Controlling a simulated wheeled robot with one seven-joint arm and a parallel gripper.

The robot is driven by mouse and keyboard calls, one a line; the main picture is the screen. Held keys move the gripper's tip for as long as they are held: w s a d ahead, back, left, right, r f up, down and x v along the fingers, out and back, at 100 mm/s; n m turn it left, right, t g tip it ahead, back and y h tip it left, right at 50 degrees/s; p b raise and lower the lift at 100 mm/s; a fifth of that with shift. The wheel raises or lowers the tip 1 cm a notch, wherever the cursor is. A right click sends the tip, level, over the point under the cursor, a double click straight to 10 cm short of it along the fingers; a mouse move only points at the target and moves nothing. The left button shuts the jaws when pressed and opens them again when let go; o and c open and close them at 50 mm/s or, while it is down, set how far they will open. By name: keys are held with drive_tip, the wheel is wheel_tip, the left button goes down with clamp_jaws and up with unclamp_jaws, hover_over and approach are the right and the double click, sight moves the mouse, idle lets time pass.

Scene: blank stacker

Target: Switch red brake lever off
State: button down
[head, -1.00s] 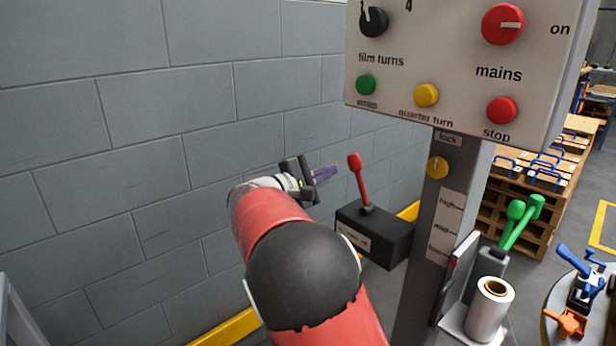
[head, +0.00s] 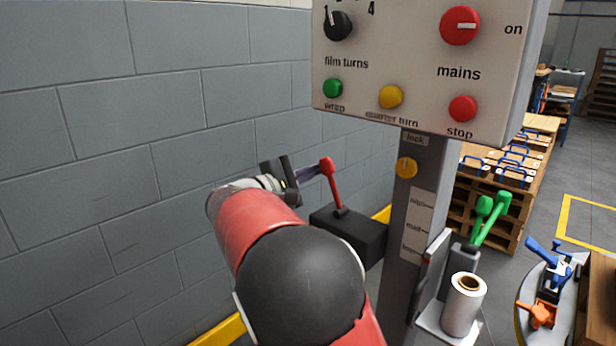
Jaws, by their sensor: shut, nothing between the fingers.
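The red brake lever (head: 333,185) rises from a black box (head: 349,234) left of the grey post. It leans to the left, with its knob at the top. My gripper (head: 313,174) is shut, with no object between its fingers. Its purple fingertips reach from the left up to the lever's knob and appear to touch it. The exact contact is hard to make out. The box's label is hidden from view by my arm.
A control panel (head: 420,50) with knobs and buttons hangs above right on the grey post (head: 401,240). A film roll (head: 463,304), green levers (head: 489,218) and blue and orange clamps stand at right. A grey block wall (head: 110,180) is at left.

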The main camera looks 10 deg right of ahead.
drive_tip(key=shift+s+d+r+m+b, duration=0.1)
drive_tip(key=shift+s+d+m+b, duration=0.05)
drive_tip(key=shift+m+b, duration=0.2)
drive_tip(key=s+d+r+m+b, duration=0.2)
drive_tip(key=s+d+m+b, duration=0.3)
drive_tip(key=b, duration=0.8)
drive_tip(key=shift+s+m+y, duration=0.4)
drive_tip(key=shift+s+m, duration=0.65)
drive_tip(key=shift+m, duration=0.4)
drive_tip(key=shift+d, duration=0.15)
